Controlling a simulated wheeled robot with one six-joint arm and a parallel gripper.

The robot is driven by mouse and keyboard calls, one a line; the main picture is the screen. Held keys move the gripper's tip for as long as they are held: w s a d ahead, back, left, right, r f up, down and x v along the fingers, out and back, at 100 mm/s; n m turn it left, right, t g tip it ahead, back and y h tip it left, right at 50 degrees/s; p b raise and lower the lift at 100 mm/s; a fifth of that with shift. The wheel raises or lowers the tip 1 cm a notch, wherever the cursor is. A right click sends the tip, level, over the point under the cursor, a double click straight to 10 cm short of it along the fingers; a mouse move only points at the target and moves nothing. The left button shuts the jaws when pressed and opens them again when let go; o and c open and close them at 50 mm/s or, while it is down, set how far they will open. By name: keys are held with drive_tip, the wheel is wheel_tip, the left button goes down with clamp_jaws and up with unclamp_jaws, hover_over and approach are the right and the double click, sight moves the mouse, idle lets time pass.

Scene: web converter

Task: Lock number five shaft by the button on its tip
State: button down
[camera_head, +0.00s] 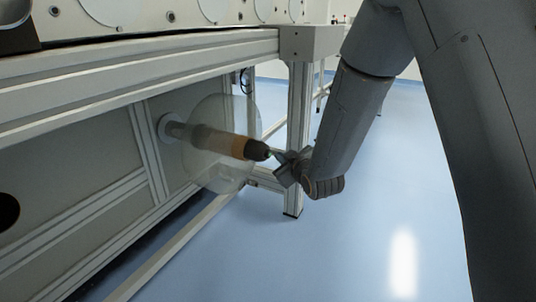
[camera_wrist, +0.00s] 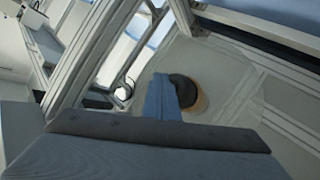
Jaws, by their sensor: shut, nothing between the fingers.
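A shaft (camera_head: 210,138) sticks out from the machine's side panel, with a grey body, an orange-brown band and a dark tip (camera_head: 257,150). A clear round disc (camera_head: 222,112) surrounds it. No number is readable on it. My gripper (camera_head: 273,152) is shut and empty, its fingertips right at the dark tip. In the wrist view the shut fingers (camera_wrist: 163,92) overlap the edge of the dark tip (camera_wrist: 184,88), with the orange band (camera_wrist: 200,100) behind. I cannot tell whether the fingers touch the tip, and the button cannot be made out.
An aluminium frame beam (camera_head: 150,68) runs above the shaft, and an upright post (camera_head: 298,120) stands just behind my gripper. Lower frame rails (camera_head: 80,220) lie below left. The blue floor (camera_head: 300,260) is open in front and to the right.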

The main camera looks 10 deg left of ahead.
drive_tip(key=d, duration=0.1)
drive_tip(key=s+d, duration=0.1)
drive_tip(key=d, duration=0.1)
drive_tip(key=d+p, duration=0.1)
drive_tip(key=shift+s+d, duration=0.3)
drive_tip(key=shift+s, duration=0.05)
drive_tip(key=s+r+m+g+h, duration=0.1)
drive_tip(key=s+r+g+h, duration=0.2)
drive_tip(key=s, duration=1.1)
drive_tip(key=s+r+m+g, duration=0.2)
drive_tip(key=s+g, duration=0.4)
drive_tip(key=s, duration=0.9)
drive_tip(key=s+r+m+g+h, duration=0.1)
drive_tip(key=s+r+g+h, duration=0.2)
drive_tip(key=s, duration=1.1)
drive_tip(key=d+r+m+p, duration=0.2)
drive_tip(key=d+r+p, duration=0.5)
drive_tip(key=p, duration=0.5)
drive_tip(key=d+r+m+p, duration=0.2)
drive_tip(key=d+r+p, duration=0.5)
drive_tip(key=r+p, duration=0.4)
drive_tip(key=d+r+m+g+p, duration=0.1)
drive_tip(key=d+r+m+p, duration=0.2)
drive_tip(key=d+r+p, duration=0.4)
wheel_tip(320, 180, up, 3)
drive_tip(key=p, duration=0.7)
drive_tip(key=shift+s+h+p, duration=0.15)
drive_tip(key=shift+h+p, duration=0.15)
drive_tip(key=shift+p, duration=0.05)
